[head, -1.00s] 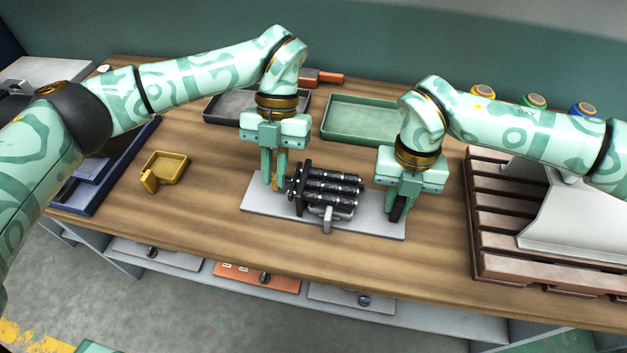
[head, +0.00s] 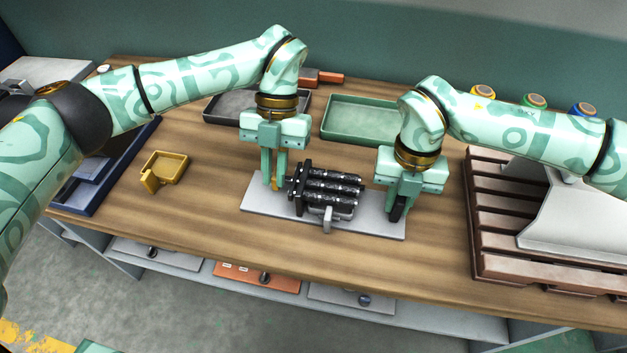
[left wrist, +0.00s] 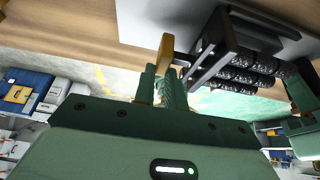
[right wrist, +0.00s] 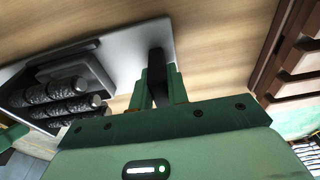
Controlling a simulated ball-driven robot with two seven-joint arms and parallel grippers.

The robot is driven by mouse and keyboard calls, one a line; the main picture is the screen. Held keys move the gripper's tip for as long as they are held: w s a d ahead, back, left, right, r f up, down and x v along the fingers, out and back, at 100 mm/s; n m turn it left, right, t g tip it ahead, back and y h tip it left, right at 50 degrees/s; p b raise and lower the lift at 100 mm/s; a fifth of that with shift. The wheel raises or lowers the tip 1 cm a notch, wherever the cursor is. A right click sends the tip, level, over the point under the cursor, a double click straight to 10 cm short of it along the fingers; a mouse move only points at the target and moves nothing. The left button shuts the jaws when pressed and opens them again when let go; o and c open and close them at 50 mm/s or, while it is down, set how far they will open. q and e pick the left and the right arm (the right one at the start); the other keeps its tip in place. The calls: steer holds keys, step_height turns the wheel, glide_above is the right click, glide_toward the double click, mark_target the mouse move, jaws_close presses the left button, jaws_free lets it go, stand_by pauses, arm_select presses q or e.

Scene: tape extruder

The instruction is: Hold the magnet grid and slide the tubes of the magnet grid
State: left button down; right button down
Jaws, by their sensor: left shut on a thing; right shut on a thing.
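The magnet grid (head: 331,187), a row of dark ribbed tubes with a black end plate (head: 301,190), lies on a light grey base plate (head: 255,203). Its tubes also show in the left wrist view (left wrist: 240,75) and the right wrist view (right wrist: 62,108). A grey bracket (head: 328,220) stands at its front. My left gripper (head: 272,184) is at the grid's left end, shut on a yellow handle-like piece (left wrist: 166,48). My right gripper (head: 401,206) is at the plate's right end, shut on a black upright piece (right wrist: 157,72), apart from the tube ends.
A green tray (head: 345,138) and a grey tray (head: 213,110) lie behind. A small yellow bin (head: 172,165) is at left, with a blue tray (head: 75,200) beyond it. A brown slatted pallet (head: 490,265) stands at right. The table front is clear.

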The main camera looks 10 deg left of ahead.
arm_select(q)
steer(key=shift+a, duration=0.1)
stand_by(0.5)
steer(key=shift+a, duration=4.3)
steer(key=c, duration=1.4)
jaws_free()
steer(key=shift+o, duration=0.2)
steer(key=v, duration=0.8)
steer(key=o, duration=0.6)
steer(key=shift+c, duration=0.2)
